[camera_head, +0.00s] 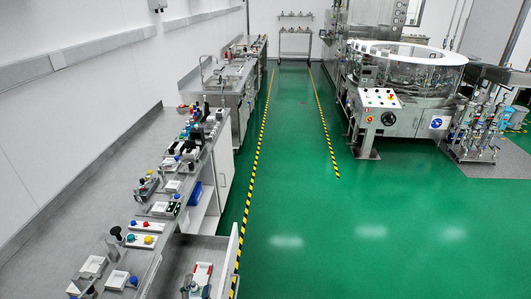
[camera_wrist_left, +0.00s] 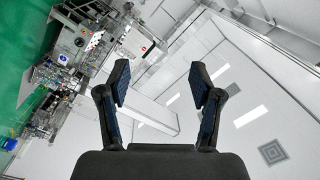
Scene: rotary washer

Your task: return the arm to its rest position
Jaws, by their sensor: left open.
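My left gripper (camera_wrist_left: 159,84) shows in the left wrist view with its two dark fingers spread wide apart. Nothing is between them. Behind the fingers are the white wall and ceiling panels, and the scene there is strongly tilted. I cannot clearly make out my left arm in the head view. My right gripper is in neither view.
A long grey workbench (camera_head: 60,235) with many small devices runs along the left wall. An open drawer (camera_head: 222,250) juts out at its front. The rotary washer (camera_head: 408,125) stands at the back right. The green floor (camera_head: 330,230) between them is clear.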

